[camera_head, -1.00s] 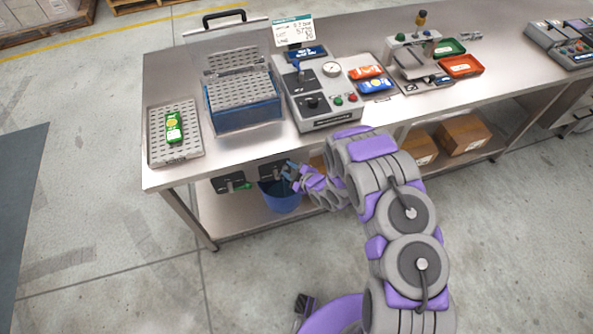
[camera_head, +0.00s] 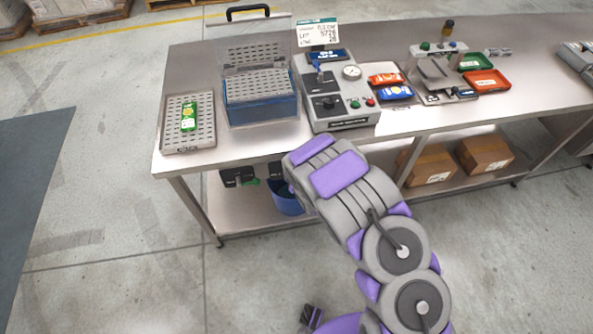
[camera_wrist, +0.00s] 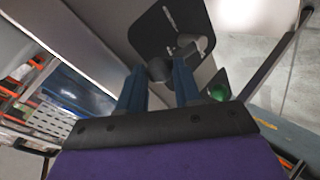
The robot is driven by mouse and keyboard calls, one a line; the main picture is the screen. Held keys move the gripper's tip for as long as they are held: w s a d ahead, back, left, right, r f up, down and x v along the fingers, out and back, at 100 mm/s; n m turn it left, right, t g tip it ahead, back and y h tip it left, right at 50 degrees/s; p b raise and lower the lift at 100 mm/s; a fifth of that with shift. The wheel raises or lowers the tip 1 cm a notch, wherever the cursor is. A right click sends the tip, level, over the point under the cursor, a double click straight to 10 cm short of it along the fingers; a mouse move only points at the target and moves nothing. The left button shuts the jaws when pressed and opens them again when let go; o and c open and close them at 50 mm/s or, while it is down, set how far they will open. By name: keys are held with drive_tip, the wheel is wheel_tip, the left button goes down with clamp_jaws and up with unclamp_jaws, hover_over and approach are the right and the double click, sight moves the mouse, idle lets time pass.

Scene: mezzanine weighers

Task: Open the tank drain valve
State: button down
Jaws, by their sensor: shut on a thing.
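The tank (camera_head: 262,108), clear with blue lower walls and a perforated rack, stands on the steel table. Under the front edge hang two dark fittings: the left one (camera_head: 238,177) with a green part beside it, the right one (camera_head: 274,168) above a blue bucket (camera_head: 286,204). In the wrist view, my gripper (camera_wrist: 158,70) has its two blue fingers shut on a dark rounded handle (camera_wrist: 160,68) in front of a black plate (camera_wrist: 150,32). I take this as the drain valve handle; its turn angle is unclear. In the head view my arm hides the gripper.
A green part (camera_wrist: 218,86) lies close beside the fingers. A perforated tray (camera_head: 176,138) with a green packet and a control box (camera_head: 340,122) flank the tank. Cardboard boxes (camera_head: 430,165) sit on the lower shelf.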

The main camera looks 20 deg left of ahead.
drive_tip(key=shift+s+a+f, duration=0.1)
drive_tip(key=shift+s+f, duration=0.05)
drive_tip(key=c, duration=1.2)
unclamp_jaws()
drive_tip(key=shift+o, duration=0.8)
drive_tip(key=shift+a+f, duration=0.15)
drive_tip(key=shift+f, duration=0.1)
drive_tip(key=o, duration=0.3)
drive_tip(key=shift+w+a, duration=0.15)
drive_tip(key=shift+w, duration=0.1)
drive_tip(key=shift+w+d+r, duration=0.15)
drive_tip(key=shift+d+r, duration=0.05)
drive_tip(key=shift+r, duration=0.1)
